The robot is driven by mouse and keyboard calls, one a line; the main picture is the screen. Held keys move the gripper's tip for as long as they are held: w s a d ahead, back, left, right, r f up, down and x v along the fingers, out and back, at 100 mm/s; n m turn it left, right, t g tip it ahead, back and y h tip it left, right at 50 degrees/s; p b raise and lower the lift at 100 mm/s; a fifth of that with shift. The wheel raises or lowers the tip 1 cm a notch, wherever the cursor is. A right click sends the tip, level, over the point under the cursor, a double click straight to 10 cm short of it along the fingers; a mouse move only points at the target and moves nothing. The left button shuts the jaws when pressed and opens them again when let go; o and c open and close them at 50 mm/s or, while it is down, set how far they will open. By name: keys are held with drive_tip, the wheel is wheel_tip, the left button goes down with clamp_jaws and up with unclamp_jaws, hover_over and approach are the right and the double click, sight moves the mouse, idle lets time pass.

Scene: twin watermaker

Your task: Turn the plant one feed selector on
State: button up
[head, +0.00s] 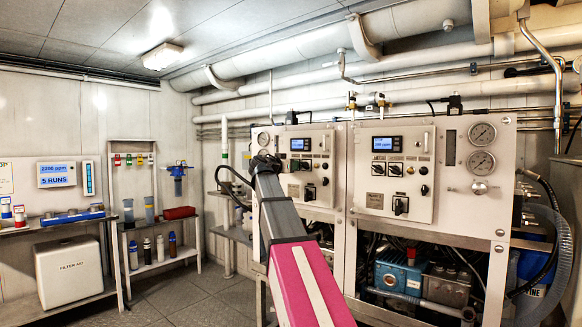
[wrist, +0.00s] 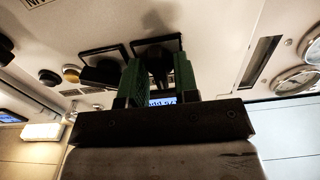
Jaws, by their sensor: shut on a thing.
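The left control panel (head: 322,160) has a small lit display and dark selector switches on its front. The gripper is shut on this knob. A second square black selector (wrist: 102,68) sits just left of it in that view. The labels are too small or cut off to read.
A similar right-hand panel (head: 395,172) stands beside the left one. Round gauges (wrist: 298,80) and a dark slot (wrist: 260,62) are right of my gripper in the wrist view. Hoses (head: 545,240) hang at far right. A shelf (head: 160,262) stands left, with open floor before it.

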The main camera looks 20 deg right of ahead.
idle(0.3)
drive_tip(key=o, duration=0.6)
drive_tip(key=v, duration=1)
drive_tip(key=shift+s+a, duration=0.25)
drive_tip(key=shift+a, duration=0.1)
drive_tip(key=shift+f, duration=0.1)
